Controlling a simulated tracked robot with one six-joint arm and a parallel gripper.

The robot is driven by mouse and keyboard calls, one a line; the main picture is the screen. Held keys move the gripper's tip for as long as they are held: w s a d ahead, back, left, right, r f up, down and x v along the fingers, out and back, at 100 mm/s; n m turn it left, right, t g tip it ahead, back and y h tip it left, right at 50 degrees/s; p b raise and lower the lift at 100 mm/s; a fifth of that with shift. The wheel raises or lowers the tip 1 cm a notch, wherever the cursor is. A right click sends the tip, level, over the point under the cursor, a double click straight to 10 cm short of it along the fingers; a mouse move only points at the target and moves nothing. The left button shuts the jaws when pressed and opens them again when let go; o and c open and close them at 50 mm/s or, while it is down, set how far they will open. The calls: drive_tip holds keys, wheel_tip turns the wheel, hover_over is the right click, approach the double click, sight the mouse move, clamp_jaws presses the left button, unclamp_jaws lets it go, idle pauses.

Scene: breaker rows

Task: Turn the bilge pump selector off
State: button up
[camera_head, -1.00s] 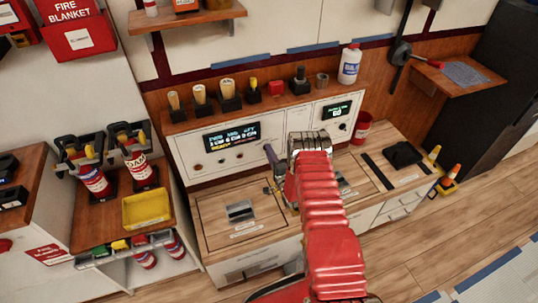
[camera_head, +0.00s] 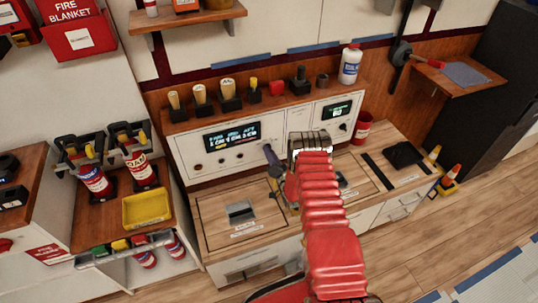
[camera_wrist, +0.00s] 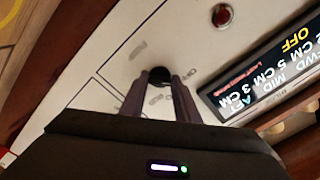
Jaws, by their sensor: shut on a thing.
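The bilge pump selector is a small round black knob (camera_wrist: 160,75) on the white panel. My gripper (camera_wrist: 160,88) is shut on it, one dark finger on each side, in the wrist view. In the head view my gripper (camera_head: 268,153) reaches the panel right of the display (camera_head: 232,136) and hides the knob.
A red indicator (camera_wrist: 222,15) sits near the knob. A second small display (camera_head: 337,111) is further right on the panel. Bottles and handled items line the ledge (camera_head: 265,100) above.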

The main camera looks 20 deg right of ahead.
drive_tip(key=shift+s+d+f+n, duration=0.1)
drive_tip(key=shift+d+f+n, duration=0.1)
drive_tip(key=shift+n, duration=0.3)
drive_tip(key=o, duration=1)
drive_tip(key=shift+a+r, duration=0.1)
drive_tip(key=shift+r, duration=0.05)
drive_tip(key=shift+o, duration=0.2)
drive_tip(key=s, duration=1.3)
drive_tip(key=shift+s, duration=0.35)
